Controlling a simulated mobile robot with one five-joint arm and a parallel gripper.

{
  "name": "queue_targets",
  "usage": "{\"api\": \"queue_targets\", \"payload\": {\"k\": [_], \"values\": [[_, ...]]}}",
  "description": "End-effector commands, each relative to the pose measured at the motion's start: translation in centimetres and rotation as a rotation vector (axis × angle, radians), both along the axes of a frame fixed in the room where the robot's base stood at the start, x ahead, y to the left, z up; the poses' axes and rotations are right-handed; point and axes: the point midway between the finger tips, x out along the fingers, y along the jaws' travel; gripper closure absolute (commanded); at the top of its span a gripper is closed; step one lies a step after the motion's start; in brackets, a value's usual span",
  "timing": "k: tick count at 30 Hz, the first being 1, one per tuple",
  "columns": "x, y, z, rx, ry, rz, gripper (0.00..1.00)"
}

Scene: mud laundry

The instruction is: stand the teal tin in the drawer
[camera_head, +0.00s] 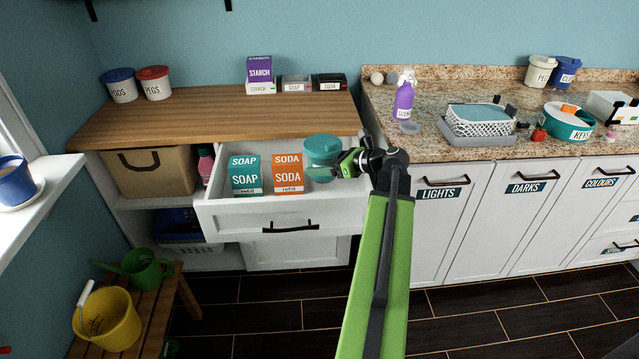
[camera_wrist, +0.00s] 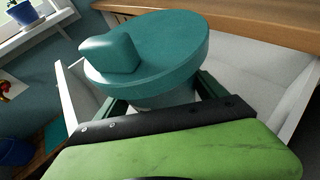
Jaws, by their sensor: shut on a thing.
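The teal tin (camera_head: 322,150) has a round teal lid and a paler body below it. My gripper (camera_head: 345,163) is shut on it, over the right part of the open white drawer (camera_head: 226,222). A teal soap box (camera_head: 245,175) and an orange soda box (camera_head: 288,173) stand in the drawer, left of the tin.
The wooden counter (camera_head: 200,115) overhangs the back of the drawer. The granite counter (camera_head: 440,145) is at the right, with a purple bottle (camera_head: 404,98) and a basket (camera_head: 482,118). The drawer's right part, around the tin, looks free of other boxes.

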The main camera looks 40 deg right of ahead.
Motion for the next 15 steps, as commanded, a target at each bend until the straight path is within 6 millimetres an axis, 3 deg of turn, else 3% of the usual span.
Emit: {"api": "queue_targets", "payload": {"k": [8, 15], "values": [[1.0, 0.0, -0.9, 0.0, -0.001, -0.001, 0.68], [0.9, 0.0, -4.9, 0.0, -0.001, 0.0, 0.68]]}}
